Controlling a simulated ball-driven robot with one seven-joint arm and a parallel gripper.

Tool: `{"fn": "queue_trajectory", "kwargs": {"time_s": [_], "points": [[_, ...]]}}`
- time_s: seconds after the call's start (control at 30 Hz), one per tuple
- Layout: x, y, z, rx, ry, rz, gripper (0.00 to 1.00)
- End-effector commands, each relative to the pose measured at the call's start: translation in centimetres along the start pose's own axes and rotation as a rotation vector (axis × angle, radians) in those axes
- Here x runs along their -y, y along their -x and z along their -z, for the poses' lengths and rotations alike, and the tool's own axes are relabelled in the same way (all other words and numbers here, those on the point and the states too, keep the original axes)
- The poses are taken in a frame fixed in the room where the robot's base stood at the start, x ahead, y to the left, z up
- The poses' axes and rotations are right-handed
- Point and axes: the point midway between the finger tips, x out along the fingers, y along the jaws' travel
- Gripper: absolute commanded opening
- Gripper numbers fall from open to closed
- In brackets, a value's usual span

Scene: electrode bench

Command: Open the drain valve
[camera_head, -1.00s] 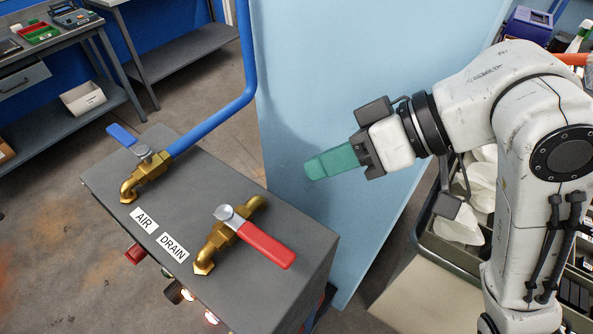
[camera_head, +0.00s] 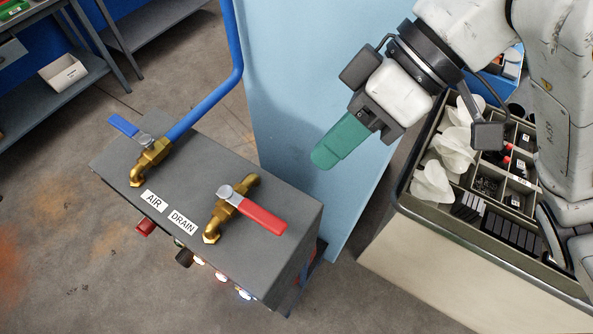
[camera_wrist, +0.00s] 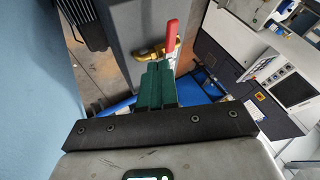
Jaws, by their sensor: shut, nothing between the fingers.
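The drain valve (camera_head: 232,205) is a brass fitting on top of a grey box (camera_head: 285,200), behind the DRAIN label (camera_head: 183,222). Its red lever (camera_head: 262,218) points to the right and toward the front, across the brass pipe. My gripper (camera_head: 322,160), with green fingers, is shut and empty. It is in the air up and to the right of the red lever, apart from it. In the wrist view the green fingertips (camera_wrist: 158,72) point toward the brass valve (camera_wrist: 150,52) and the red lever (camera_wrist: 172,35), partly covering the valve.
The air valve (camera_head: 150,160) with a blue lever (camera_head: 123,125) and blue pipe (camera_head: 205,100) stands at the box's left. Lit buttons (camera_head: 222,277) line its front. A light blue panel (camera_head: 300,90) stands behind. A parts tray (camera_head: 470,215) is at right.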

Motion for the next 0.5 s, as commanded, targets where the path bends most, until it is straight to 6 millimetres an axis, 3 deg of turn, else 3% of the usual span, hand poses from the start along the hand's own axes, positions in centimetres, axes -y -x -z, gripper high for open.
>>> {"fn": "queue_trajectory", "kwargs": {"time_s": [0.5], "points": [[0.1, -7.9, 0.0, 0.002, 0.002, 0.003, 0.00]]}}
